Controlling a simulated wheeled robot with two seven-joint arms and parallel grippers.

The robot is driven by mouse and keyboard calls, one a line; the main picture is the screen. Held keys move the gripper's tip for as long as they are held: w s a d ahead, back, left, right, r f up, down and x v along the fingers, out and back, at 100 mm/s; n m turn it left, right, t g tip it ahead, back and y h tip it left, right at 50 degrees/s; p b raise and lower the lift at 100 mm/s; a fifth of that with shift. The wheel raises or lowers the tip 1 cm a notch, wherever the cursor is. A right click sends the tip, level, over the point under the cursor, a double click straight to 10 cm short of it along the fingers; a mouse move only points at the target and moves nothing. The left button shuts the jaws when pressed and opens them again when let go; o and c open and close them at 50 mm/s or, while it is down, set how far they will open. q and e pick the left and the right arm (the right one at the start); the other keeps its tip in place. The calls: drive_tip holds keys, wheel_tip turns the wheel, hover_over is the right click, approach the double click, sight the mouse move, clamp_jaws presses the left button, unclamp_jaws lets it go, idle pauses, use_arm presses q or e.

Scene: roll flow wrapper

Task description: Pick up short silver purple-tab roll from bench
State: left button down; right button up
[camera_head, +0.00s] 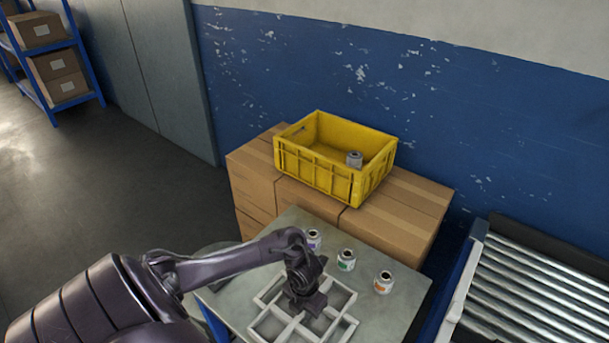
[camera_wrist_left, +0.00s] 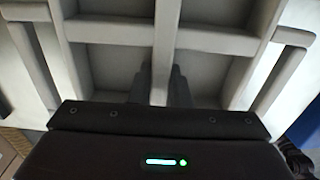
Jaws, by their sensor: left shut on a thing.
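A short silver roll with a purple tab (camera_head: 313,240) stands on the grey bench (camera_head: 400,312), just behind my left wrist. My left gripper (camera_head: 308,304) points down at the pale divided tray (camera_head: 343,300) on the bench, apart from the roll. In the left wrist view, its dark fingers (camera_wrist_left: 160,85) stand on either side of a tray divider (camera_wrist_left: 165,50) and are shut on it. No roll shows between the fingers. My right gripper is in neither view.
A green-tab roll (camera_head: 346,260) and an orange-tab roll (camera_head: 383,282) stand right of the purple-tab one. A yellow crate (camera_head: 315,172) holding a grey roll (camera_head: 354,158) sits on cardboard boxes (camera_head: 400,222) behind the bench. A roller conveyor (camera_head: 530,290) is at right.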

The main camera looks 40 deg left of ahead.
use_arm(q)
drive_tip(key=shift+w, duration=0.1)
wheel_tip(320, 180, up, 9)
drive_tip(key=shift+a+r+p, duration=0.1)
drive_tip(key=shift+r+p, duration=0.1)
drive_tip(key=shift+p, duration=0.6)
wheel_tip(320, 180, up, 11)
drive_tip(key=p, duration=0.5)
drive_tip(key=shift+f, duration=0.2)
drive_tip(key=shift+d, duration=0.2)
